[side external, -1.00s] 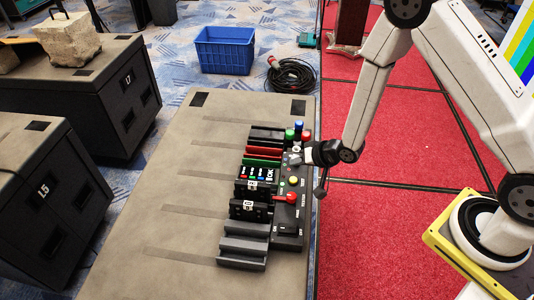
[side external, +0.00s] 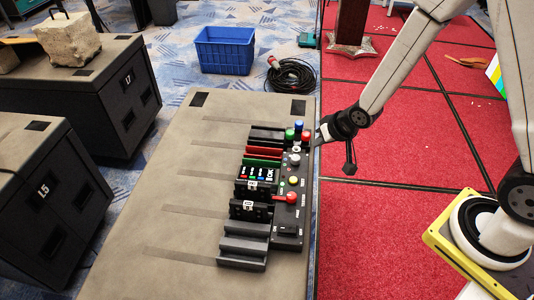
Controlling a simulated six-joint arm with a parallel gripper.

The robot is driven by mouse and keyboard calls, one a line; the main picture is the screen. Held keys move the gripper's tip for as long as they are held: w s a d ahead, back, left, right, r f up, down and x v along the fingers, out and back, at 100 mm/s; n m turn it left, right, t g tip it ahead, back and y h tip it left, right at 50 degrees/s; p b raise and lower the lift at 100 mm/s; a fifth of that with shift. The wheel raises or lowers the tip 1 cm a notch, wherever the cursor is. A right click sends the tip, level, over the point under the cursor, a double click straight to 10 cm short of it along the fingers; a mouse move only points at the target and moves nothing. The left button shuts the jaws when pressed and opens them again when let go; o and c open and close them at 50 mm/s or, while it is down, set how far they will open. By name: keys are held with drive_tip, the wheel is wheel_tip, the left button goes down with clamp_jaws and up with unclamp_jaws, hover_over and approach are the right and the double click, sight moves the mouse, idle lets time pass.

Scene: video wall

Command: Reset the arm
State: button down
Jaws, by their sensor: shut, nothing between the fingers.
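My gripper (side external: 322,134) is shut and empty. It is just right of the control panel's upper end, near the red button, over the table's right edge. The control panel (side external: 287,222) is a black strip on the grey-brown table (side external: 160,190), with coloured buttons, a red lever (side external: 287,197) and a yellow button (side external: 293,180). Slotted racks (side external: 243,246) run along its left side, and dark blocks (side external: 250,208) stand in some of the slots. Whether my fingertips touch the panel cannot be told from this view.
Dark cabinets (side external: 45,200) stand at the left, one with a stone block (side external: 68,38) on top. A blue crate (side external: 224,50) and coiled black cable (side external: 292,76) lie on the floor behind the table. The red floor (side external: 400,230) at the right is mostly clear.

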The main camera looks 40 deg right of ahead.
drive_tip(key=s+d+r+n+g, duration=0.1)
drive_tip(key=s+r+n+g, duration=0.1)
drive_tip(key=s+r, duration=0.6)
drive_tip(key=s+g, duration=0.1)
drive_tip(key=s, duration=0.2)
drive_tip(key=shift+s+d+r+n+g+h, duration=0.25)
drive_tip(key=shift+d+r+n+g+h, duration=0.05)
drive_tip(key=shift+r+n+g+h, duration=0.1)
idle(1.8)
